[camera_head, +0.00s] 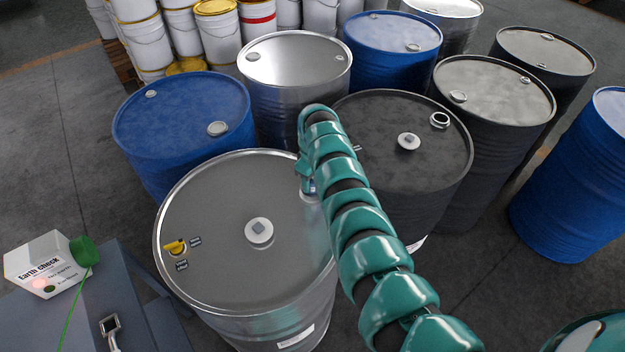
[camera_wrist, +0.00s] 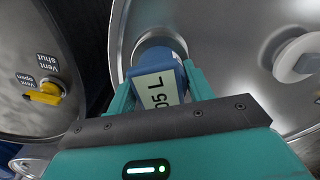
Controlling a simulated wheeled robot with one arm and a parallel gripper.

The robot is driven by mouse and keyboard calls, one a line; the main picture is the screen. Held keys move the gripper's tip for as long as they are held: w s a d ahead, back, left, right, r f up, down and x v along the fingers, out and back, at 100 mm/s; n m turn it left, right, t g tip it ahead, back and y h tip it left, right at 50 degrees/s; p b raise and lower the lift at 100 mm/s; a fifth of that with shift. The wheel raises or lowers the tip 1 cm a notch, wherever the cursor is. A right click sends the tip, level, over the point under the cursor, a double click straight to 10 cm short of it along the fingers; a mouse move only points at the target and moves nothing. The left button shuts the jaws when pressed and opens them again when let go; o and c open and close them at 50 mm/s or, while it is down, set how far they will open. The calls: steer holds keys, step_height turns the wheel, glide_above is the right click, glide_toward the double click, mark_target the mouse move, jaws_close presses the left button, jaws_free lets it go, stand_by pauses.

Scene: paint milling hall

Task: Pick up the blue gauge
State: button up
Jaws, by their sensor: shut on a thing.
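The blue gauge (camera_wrist: 175,69) has a pale label reading "05 L" and sits between the two teal fingers of my gripper (camera_wrist: 157,82) in the wrist view. The fingers are closed against its sides. Its far end meets a round metal fitting near the rim of the silver drum (camera_wrist: 210,30); I cannot tell whether it is still seated there. In the head view a small bit of the gauge (camera_head: 309,187) shows at the right side of the silver drum (camera_head: 215,215), mostly hidden by my teal arm.
A dark drum (camera_head: 395,120) stands right beside the silver one; its yellow vent valve (camera_wrist: 45,94) shows in the wrist view. The silver drum has a central bung (camera_head: 260,231) and yellow valve (camera_head: 175,247). Blue drums (camera_head: 180,110) stand around. A white box (camera_head: 45,262) sits lower left.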

steer(key=shift+w+r+b, duration=0.1)
steer(key=shift+r+b, duration=0.2)
steer(key=shift+r, duration=1.35)
steer(key=shift+s+d+r+b, duration=0.25)
steer(key=shift+s+r+b, duration=0.3)
steer(key=shift+s+r, duration=0.15)
steer(key=r+p, duration=0.1)
steer(key=s+r+p, duration=0.2)
steer(key=shift+d+p, duration=0.25)
steer(key=shift+p, duration=0.1)
steer(key=s+d+r+p, duration=0.3)
steer(key=s+r+p, duration=0.2)
steer(key=s, duration=0.5)
steer(key=shift+d+p, duration=0.15)
steer(key=shift+p, duration=0.55)
steer(key=shift+s, duration=0.1)
